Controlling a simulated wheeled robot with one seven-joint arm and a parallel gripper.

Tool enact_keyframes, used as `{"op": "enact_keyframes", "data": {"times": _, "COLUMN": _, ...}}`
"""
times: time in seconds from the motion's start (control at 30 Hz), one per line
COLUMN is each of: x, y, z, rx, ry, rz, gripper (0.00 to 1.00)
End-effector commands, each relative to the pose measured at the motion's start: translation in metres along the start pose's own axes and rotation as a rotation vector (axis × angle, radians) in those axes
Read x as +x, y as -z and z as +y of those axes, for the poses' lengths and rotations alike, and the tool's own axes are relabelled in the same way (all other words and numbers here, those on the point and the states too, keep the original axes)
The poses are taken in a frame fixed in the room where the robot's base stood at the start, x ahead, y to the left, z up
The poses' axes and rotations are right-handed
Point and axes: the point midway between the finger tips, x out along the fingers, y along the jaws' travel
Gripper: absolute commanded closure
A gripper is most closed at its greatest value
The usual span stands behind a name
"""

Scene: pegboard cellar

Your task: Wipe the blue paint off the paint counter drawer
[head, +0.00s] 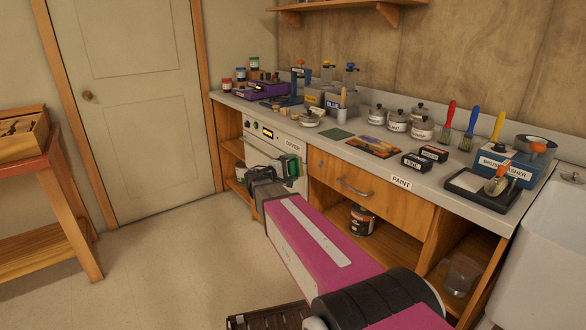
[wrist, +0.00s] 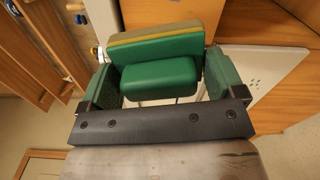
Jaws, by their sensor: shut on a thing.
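My gripper (head: 284,170) is shut on a green block (wrist: 160,78) with yellow and tan layers, probably a sponge. It also shows between the green finger pads of my gripper (wrist: 162,84) in the wrist view. In the head view the gripper is near the left end of the wooden paint counter drawer (head: 378,201), in front of the dryer's right side. The drawer is shut and has a metal handle. A small bluish mark (head: 321,163) shows near its upper left. I cannot tell whether the block touches any surface.
The white dryer (head: 266,150) is left of the drawer. The grey counter (head: 345,143) above holds paint pots, brushes, a black tray (head: 480,188) and a brush washer (head: 503,165). A can (head: 362,220) stands on the open shelf below.

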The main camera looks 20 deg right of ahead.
Motion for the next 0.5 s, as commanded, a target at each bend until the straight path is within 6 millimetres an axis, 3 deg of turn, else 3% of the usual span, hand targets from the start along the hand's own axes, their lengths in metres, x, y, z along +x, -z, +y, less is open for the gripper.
{"op": "enact_keyframes", "data": {"times": 0.5, "x": 0.0041, "y": 0.0003, "z": 0.0002, "rx": 0.000, "ry": -0.001, "rz": 0.000, "gripper": 0.45}}
